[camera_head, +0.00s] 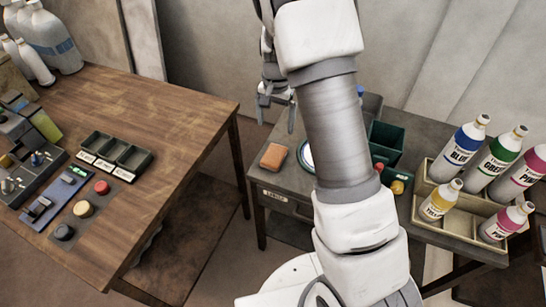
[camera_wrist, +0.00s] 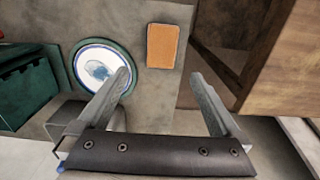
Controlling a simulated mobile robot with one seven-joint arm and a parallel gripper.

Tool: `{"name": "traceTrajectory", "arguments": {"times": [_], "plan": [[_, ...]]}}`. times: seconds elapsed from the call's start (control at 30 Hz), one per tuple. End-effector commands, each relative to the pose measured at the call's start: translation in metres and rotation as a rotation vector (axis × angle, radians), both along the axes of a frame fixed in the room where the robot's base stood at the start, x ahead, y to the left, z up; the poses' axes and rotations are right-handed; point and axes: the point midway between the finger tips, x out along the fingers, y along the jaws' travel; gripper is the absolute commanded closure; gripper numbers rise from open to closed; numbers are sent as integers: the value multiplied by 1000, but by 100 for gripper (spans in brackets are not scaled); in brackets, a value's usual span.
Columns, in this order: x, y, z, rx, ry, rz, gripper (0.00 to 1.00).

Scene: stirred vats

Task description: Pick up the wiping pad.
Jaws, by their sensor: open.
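The wiping pad (camera_head: 273,156) is a small orange-brown block lying flat on the grey side table, near its left edge. In the wrist view the pad (camera_wrist: 162,46) lies beyond my fingertips, roughly centred between them. My gripper (camera_head: 277,108) hangs above the back of the grey table, apart from the pad. In the wrist view my gripper (camera_wrist: 159,80) is open with nothing between its fingers.
A round white dish with a blue rim (camera_wrist: 101,67) lies beside the pad. Dark green bins (camera_head: 388,137) stand right of my arm. A tray (camera_head: 425,207) holds several coloured bottles. A wooden table (camera_head: 165,110) with control panels stands at left, across a gap.

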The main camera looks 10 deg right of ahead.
Motion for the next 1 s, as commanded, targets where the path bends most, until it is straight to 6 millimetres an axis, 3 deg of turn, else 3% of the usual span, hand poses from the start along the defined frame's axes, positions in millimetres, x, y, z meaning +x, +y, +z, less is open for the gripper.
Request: {"name": "traceTrajectory", "arguments": {"times": [0.1, 0.33, 0.63, 0.8, 1.0], "plan": [[-1, 0, -30, 0, 5, 0, 0], [-1, 0, -75, 0, 3, 1, 0], [0, 1, -98, 1, 1, 0, 0], [1, 4, -125, 0, 4, 1, 0], [2, 4, -142, 1, 0, 0, 0]]}}
